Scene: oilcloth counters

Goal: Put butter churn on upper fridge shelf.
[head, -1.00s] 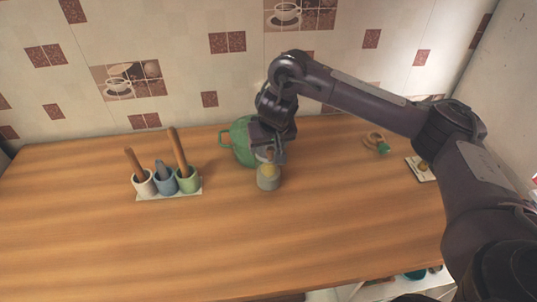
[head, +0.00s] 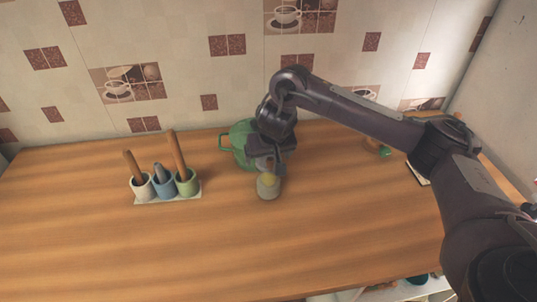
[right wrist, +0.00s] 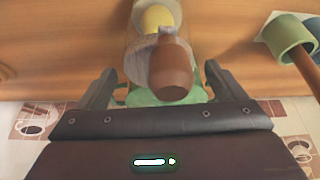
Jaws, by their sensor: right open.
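The butter churn (head: 267,188) appears to be the small pale jar with yellow inside, standing on the wooden counter. In the right wrist view its brown wooden top (right wrist: 172,72) and yellow part (right wrist: 157,18) show. My right gripper (head: 270,163) is over the churn and hides its upper part in the head view. In the right wrist view the open fingers of my right gripper (right wrist: 157,85) stand on either side of the wooden top, with gaps visible. My left gripper is in no view. No fridge shelf can be made out.
A green handled pot (head: 239,145) stands close behind the churn, partly hidden by my arm. The front counter (head: 180,255) is clear. A tiled wall closes the back.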

